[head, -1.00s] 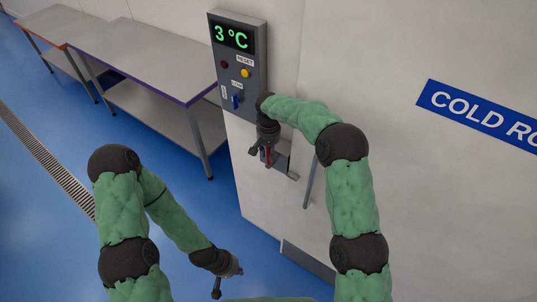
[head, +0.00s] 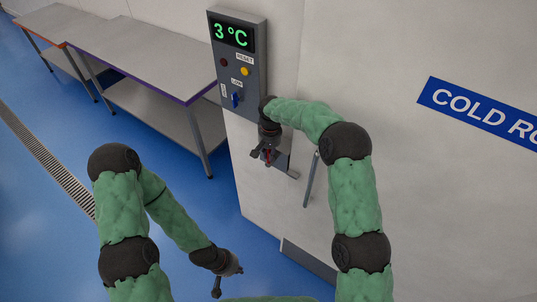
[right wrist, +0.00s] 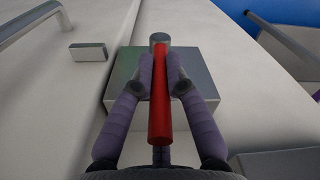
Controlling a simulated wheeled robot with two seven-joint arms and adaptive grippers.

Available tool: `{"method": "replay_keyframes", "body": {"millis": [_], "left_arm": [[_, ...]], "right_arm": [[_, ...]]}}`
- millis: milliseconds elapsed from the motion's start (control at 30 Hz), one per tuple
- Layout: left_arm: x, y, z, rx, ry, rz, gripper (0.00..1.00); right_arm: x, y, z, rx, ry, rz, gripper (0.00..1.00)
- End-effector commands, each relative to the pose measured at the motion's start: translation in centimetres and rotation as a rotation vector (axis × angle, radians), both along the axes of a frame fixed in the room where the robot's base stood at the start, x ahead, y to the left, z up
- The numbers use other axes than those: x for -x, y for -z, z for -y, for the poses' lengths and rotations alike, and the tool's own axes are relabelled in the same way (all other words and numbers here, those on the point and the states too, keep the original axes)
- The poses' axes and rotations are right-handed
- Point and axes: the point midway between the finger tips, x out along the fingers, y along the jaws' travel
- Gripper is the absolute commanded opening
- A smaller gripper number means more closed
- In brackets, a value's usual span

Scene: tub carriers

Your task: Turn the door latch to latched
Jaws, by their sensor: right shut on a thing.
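The door latch has a red handle (right wrist: 160,105) on a round metal pivot (right wrist: 158,39), mounted on a grey box (right wrist: 125,75). In the right wrist view the handle runs straight down the picture from the pivot. My right gripper (right wrist: 160,70) is shut on the handle, with a finger on each side. My left gripper (head: 228,282) hangs low over the blue floor, fingers apart and empty, away from the latch.
A small metal block (right wrist: 88,52) sits on the pale door, left of the box. A door handle bar (head: 311,180) stands beside my right arm. Above the latch is a grey control panel (head: 239,65) reading 3 °C. Metal tables (head: 145,52) stand at left.

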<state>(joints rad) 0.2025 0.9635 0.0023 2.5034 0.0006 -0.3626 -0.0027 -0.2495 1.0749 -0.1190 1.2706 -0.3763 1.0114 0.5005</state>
Motion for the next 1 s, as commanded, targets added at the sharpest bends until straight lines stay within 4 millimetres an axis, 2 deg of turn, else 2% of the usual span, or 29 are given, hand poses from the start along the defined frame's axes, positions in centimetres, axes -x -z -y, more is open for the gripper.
{"method": "replay_keyframes", "body": {"millis": [33,200,633,667,700,1000], "left_arm": [[0.0,0.7,0.0,0.0,0.0,0.0,0.0],[0.0,1.7,0.0,0.0,0.0,0.0,0.0],[0.0,1.8,0.0,0.0,0.0,0.0,0.0],[0.0,1.8,0.0,0.0,0.0,0.0,0.0],[0.0,1.8,0.0,0.0,0.0,0.0,0.0],[0.0,1.8,0.0,0.0,0.0,0.0,0.0]], "right_arm": [[0.1,0.2,0.2,-0.016,0.001,0.012,0.0],[0.3,0.2,0.4,-0.056,0.002,0.042,0.0],[0.4,0.0,0.5,-0.073,0.001,0.054,0.0],[0.4,0.0,0.4,-0.073,0.001,0.054,0.21],[0.4,0.0,0.5,-0.073,0.001,0.054,0.25],[0.4,0.0,0.5,-0.073,0.001,0.054,0.25]]}}
